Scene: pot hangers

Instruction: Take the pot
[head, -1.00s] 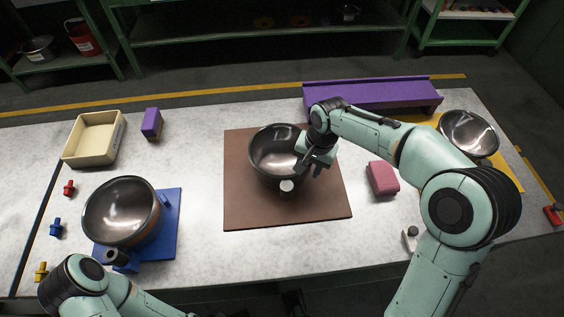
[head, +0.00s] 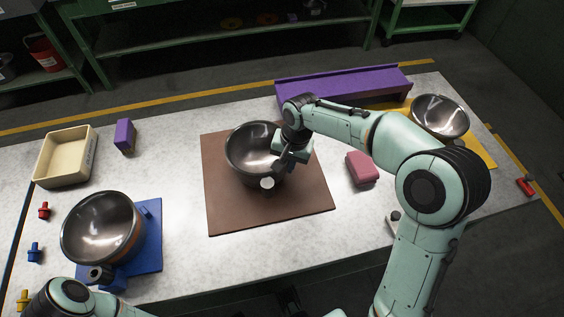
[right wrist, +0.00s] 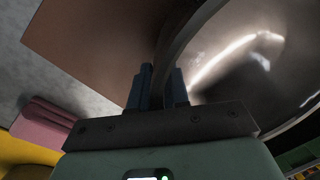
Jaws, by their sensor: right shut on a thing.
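A dark metal pot (head: 246,152) with a round, shiny inside is over the brown mat (head: 228,212) in the middle of the table. A pale knob-like end shows at its near side. My right gripper (head: 285,163) is at the pot's right rim and shut on it. In the right wrist view the pot (right wrist: 240,65) fills the right side, and its rim passes between the fingers (right wrist: 160,80). I cannot tell whether the pot is clear of the mat. My left arm shows at the bottom left, but its gripper is out of view.
A second pot (head: 100,228) sits on a blue base (head: 150,240) at left, a third (head: 440,117) at the right on yellow. A cream bin (head: 64,157), purple block (head: 124,136), purple rail (head: 343,88) and pink block (head: 361,168) stand around the mat.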

